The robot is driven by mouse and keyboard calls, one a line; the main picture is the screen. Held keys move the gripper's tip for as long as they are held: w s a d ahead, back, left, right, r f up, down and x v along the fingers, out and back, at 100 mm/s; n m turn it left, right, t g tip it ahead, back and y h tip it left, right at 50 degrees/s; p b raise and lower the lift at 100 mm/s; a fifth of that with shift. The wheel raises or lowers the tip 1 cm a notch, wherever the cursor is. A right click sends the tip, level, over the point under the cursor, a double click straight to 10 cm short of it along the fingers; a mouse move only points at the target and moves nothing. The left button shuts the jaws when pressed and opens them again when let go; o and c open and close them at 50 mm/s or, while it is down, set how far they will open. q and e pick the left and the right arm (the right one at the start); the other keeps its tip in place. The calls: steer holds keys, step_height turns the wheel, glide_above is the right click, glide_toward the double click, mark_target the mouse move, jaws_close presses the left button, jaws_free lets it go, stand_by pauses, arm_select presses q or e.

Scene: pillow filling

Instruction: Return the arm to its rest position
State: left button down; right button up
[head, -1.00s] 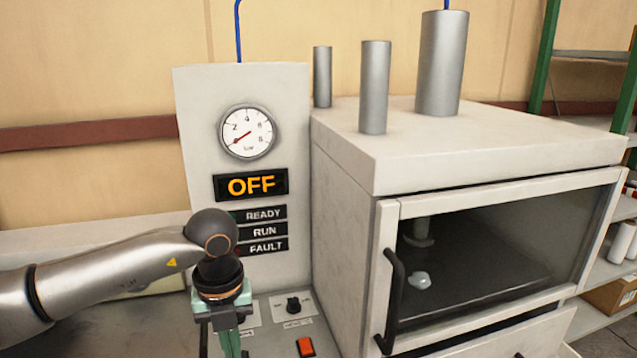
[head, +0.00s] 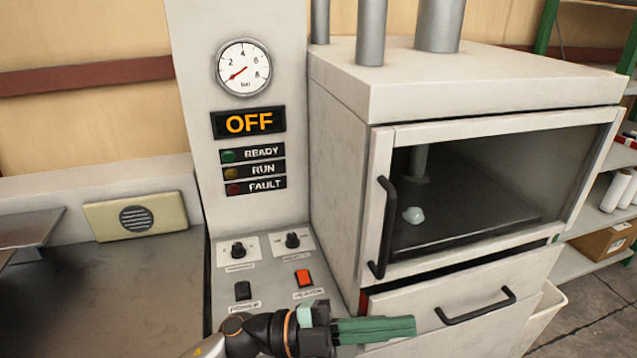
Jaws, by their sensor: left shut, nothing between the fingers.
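My left gripper (head: 412,328) is low in the head view, in front of the control panel (head: 258,268) and the lower drawer (head: 465,300). Its green fingers are together, point right and hold nothing. Part of my left arm shows at the bottom edge. My right gripper is out of view.
The machine's display (head: 248,122) reads OFF. The windowed door (head: 470,190) with a black handle (head: 388,228) is closed, with a small pale lump (head: 413,215) behind the glass. A drawer handle (head: 476,305) protrudes near my gripper. A dark worktop (head: 110,295) lies left.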

arm_select(q)
steer(key=w+a+f+n+t+y+b, duration=0.1)
steer(key=w+a+f+n+t+y, duration=0.2)
steer(key=a+f+n+t+y, duration=0.5)
steer(key=w+a+f+n+t+y, duration=0.4)
steer(key=a+f+n+t, duration=0.6)
steer(key=n, duration=0.5)
steer(key=s+a+f+n+g+y, duration=0.2)
steer(key=s+a+f+g+y, duration=0.1)
steer(key=s+f, duration=0.4)
steer(key=s+a+f+n+g+y, duration=0.2)
steer(key=s+f, duration=0.6)
steer(key=f, duration=0.4)
steer(key=a+g+y, duration=0.1)
steer(key=a+g, duration=0.1)
steer(key=a, duration=0.1)
steer(key=shift+s+a+n, duration=0.25)
steer(key=shift+s+n, duration=0.05)
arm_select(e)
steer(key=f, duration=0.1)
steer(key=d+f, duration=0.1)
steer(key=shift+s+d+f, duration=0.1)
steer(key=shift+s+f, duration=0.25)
arm_select(q)
steer(key=shift+b, duration=0.3)
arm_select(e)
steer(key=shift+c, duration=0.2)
